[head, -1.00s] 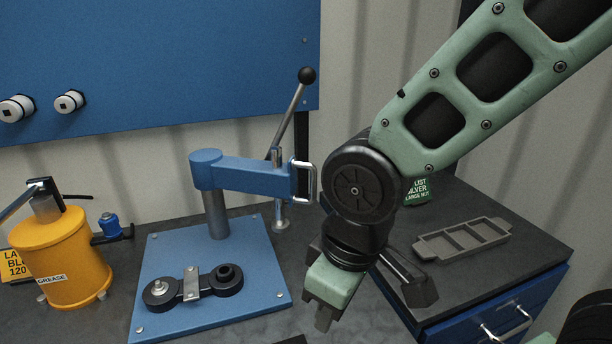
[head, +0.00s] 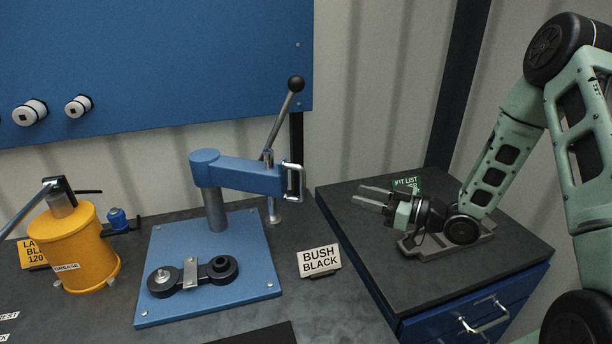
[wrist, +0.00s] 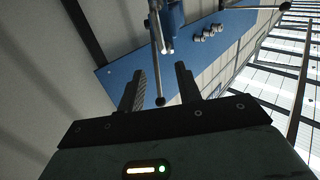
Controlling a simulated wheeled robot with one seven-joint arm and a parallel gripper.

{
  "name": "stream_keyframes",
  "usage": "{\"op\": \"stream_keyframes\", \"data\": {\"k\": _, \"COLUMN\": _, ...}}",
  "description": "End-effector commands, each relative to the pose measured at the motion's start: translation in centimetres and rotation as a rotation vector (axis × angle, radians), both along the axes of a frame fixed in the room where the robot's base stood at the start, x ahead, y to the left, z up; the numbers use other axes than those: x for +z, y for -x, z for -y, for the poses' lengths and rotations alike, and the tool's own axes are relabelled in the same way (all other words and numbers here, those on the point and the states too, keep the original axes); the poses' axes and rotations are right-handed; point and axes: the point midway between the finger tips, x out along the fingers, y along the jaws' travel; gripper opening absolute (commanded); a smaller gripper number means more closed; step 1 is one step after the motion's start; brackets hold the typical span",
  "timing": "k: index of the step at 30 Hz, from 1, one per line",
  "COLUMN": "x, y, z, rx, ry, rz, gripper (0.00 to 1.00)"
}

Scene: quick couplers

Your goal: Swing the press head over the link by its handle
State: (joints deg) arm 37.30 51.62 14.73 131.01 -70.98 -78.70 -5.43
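The blue press head (head: 238,174) is an arm on a grey post over a blue base plate (head: 220,290). It points right, away from the link, with a silver bracket handle (head: 294,181) at its end and a long black-knobbed lever (head: 281,120) rising from it. The black link (head: 193,275) lies on the plate's front under a small metal clamp. My gripper (head: 372,197) is right of the handle, apart from it, with its fingers pointing left, spread and empty. In the wrist view the fingers (wrist: 161,88) are apart, with the press (wrist: 172,22) beyond them.
A yellow grease pot (head: 73,245) stands at the left. A "BUSH BLACK" sign (head: 319,261) stands between the plate and the right cabinet (head: 450,270). A grey tray (head: 425,248) lies on the cabinet, partly hidden by my arm. A blue panel (head: 150,70) backs the bench.

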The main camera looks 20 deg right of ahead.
Motion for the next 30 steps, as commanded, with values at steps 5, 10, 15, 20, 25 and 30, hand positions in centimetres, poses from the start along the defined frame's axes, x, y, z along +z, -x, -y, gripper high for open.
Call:
{"op": "stream_keyframes", "data": {"k": 5, "x": 0.4, "y": -0.7, "z": -0.7, "rx": 0.004, "ry": -0.016, "rz": 0.014, "gripper": 0.34}}
{"op": "stream_keyframes", "data": {"k": 10, "x": 0.6, "y": -2.9, "z": -2.8, "rx": 0.005, "ry": -0.015, "rz": 0.012, "gripper": 0.34}}
{"op": "stream_keyframes", "data": {"k": 15, "x": 0.6, "y": -5.5, "z": -5.3, "rx": 0.004, "ry": -0.015, "rz": 0.012, "gripper": 0.34}}
{"op": "stream_keyframes", "data": {"k": 20, "x": 0.6, "y": -7.9, "z": -7.6, "rx": 0.004, "ry": -0.015, "rz": 0.011, "gripper": 0.34}}
{"op": "stream_keyframes", "data": {"k": 25, "x": 0.5, "y": -10.2, "z": -9.8, "rx": 0.003, "ry": -0.014, "rz": 0.010, "gripper": 0.34}}
{"op": "stream_keyframes", "data": {"k": 30, "x": 0.3, "y": -11.8, "z": -11.2, "rx": 0.002, "ry": -0.013, "rz": 0.011, "gripper": 0.34}}
